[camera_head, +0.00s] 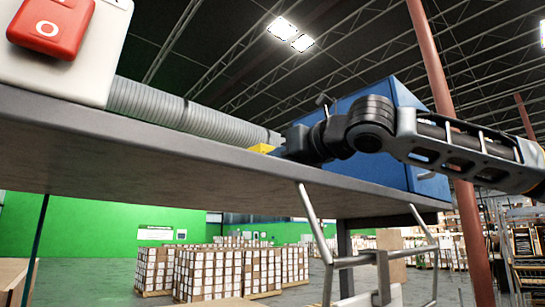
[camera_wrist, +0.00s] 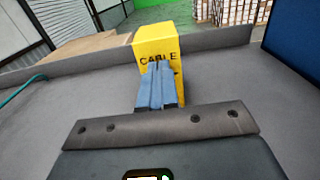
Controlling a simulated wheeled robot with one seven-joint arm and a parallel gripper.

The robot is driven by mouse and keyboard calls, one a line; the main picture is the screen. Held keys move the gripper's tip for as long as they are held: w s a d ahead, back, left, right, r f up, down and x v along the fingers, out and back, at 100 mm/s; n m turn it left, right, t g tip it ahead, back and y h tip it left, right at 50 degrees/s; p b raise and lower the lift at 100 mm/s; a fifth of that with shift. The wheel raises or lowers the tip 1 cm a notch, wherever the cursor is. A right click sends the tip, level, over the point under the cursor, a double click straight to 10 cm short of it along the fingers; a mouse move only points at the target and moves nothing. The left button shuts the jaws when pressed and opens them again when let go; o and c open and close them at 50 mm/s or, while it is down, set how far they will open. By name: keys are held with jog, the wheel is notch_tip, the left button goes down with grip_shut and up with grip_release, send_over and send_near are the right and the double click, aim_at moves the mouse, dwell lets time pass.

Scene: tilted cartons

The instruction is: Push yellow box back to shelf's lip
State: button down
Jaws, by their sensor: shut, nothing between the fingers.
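The yellow box (camera_wrist: 158,40), marked CABLE, stands upright on the grey shelf (camera_wrist: 75,110) in the wrist view, at the raised lip (camera_wrist: 95,57) along the shelf's edge. My gripper (camera_wrist: 158,68) is shut and empty, with its fingertips in front of the box's near face, covering part of the lettering. I cannot tell whether the fingertips touch it. In the head view only a small part of the yellow box (camera_head: 261,149) shows above the shelf edge, and my arm hides the gripper's fingers.
A blue case (camera_wrist: 292,40) stands to the right on the shelf. In the head view a grey ribbed hose (camera_head: 190,109) and a white case (camera_head: 100,60) with a red box (camera_head: 52,26) lie to the left. A teal cable (camera_wrist: 22,90) lies at the left in the wrist view.

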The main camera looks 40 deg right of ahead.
dwell(0.3)
jog(key=w, duration=0.7)
jog(key=shift+w, duration=0.4)
jog(key=shift+s, duration=0.15)
